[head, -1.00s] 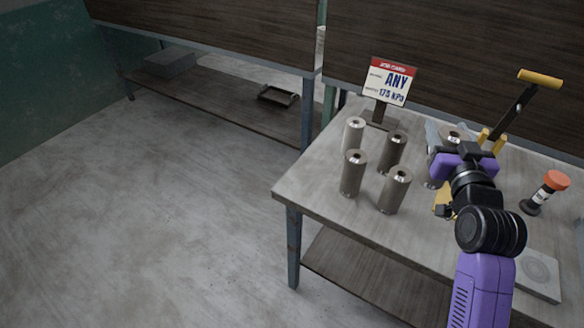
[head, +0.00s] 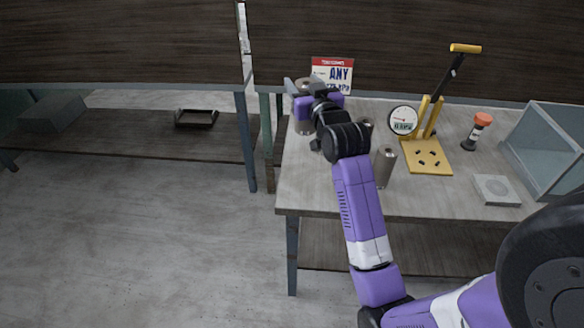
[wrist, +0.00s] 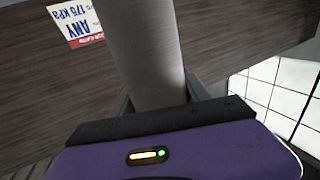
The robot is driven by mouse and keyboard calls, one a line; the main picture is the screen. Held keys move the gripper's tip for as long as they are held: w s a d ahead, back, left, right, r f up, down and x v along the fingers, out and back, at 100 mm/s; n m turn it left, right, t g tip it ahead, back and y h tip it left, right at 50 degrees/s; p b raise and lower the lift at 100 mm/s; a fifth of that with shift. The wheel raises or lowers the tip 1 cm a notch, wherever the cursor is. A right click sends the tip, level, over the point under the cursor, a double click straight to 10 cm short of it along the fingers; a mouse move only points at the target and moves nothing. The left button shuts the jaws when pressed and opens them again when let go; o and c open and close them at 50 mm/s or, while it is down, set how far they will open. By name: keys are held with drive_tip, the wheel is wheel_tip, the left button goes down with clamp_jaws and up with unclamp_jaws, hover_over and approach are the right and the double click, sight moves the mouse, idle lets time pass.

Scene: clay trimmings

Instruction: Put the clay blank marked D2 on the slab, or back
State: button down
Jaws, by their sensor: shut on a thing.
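My gripper (head: 304,100) is shut on a grey metallic cylinder (head: 303,127), near the job card at the back left of the table. The held cylinder (wrist: 150,45) fills the middle of the wrist view between the two fingers. No D2 mark or clay look shows on it. Another grey cylinder (head: 385,168) stands upright on the table just right of my forearm.
The job card (head: 333,73) reads ANY, 175 kPa; it also shows upside down in the wrist view (wrist: 76,20). A yellow lever stand (head: 427,157) with a gauge (head: 403,121), an orange-capped bottle (head: 480,130) and a blue-grey bin (head: 545,150) stand on the table (head: 310,190).

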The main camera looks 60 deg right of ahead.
wheel_tip(320, 180, down, 19)
idle(0.5)
drive_tip(key=shift+b, duration=0.3)
drive_tip(key=shift+f, duration=0.2)
drive_tip(key=c, duration=0.5)
unclamp_jaws()
